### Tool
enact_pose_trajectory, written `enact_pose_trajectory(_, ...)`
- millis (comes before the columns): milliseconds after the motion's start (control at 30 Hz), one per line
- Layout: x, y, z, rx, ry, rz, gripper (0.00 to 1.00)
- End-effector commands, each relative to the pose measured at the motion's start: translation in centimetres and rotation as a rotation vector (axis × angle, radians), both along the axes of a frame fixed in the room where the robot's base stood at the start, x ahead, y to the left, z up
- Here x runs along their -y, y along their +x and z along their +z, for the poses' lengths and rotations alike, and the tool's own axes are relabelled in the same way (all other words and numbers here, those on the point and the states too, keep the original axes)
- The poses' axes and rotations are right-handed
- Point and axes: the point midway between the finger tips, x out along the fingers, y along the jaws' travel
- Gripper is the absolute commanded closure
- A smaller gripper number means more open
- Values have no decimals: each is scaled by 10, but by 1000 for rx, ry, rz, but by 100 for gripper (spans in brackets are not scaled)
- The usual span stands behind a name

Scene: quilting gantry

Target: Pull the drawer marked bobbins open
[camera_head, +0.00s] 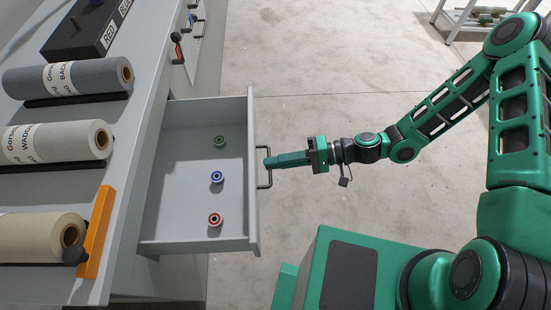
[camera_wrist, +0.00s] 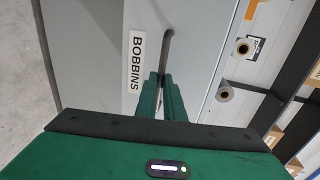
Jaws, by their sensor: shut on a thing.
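The drawer (camera_head: 180,238) stands pulled out from the grey cabinet, with its inside in view in the head view. A green bobbin (camera_head: 220,140), a blue bobbin (camera_head: 217,177) and a red bobbin (camera_head: 215,219) lie apart on its floor. The label "BOBBINS" (camera_wrist: 136,61) is on its front in the wrist view. My gripper (camera_head: 268,163) is in front of the drawer, shut on its dark bar handle (camera_head: 268,183). The handle (camera_wrist: 166,44) also runs between my fingertips (camera_wrist: 162,77) in the wrist view.
Labelled fabric rolls (camera_head: 60,143) and an orange block (camera_head: 97,232) lie on the table top. Another front with a red-handled item (camera_head: 177,46) is farther back. A shelf (camera_head: 465,20) stands at top right.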

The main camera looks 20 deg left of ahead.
Motion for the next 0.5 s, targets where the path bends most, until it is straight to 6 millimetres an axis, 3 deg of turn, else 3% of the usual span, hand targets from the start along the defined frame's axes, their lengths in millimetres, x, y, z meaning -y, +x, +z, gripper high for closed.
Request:
enact_pose_trajectory(100,1,-1,-3,-1,-9,2,100)
enact_pose_trajectory(133,1,-1,-3,-1,-9,2,87)
enact_pose_trajectory(200,1,-1,-3,0,-7,3,74)
enact_pose_trajectory(500,1,0,-1,1,-3,1,74)
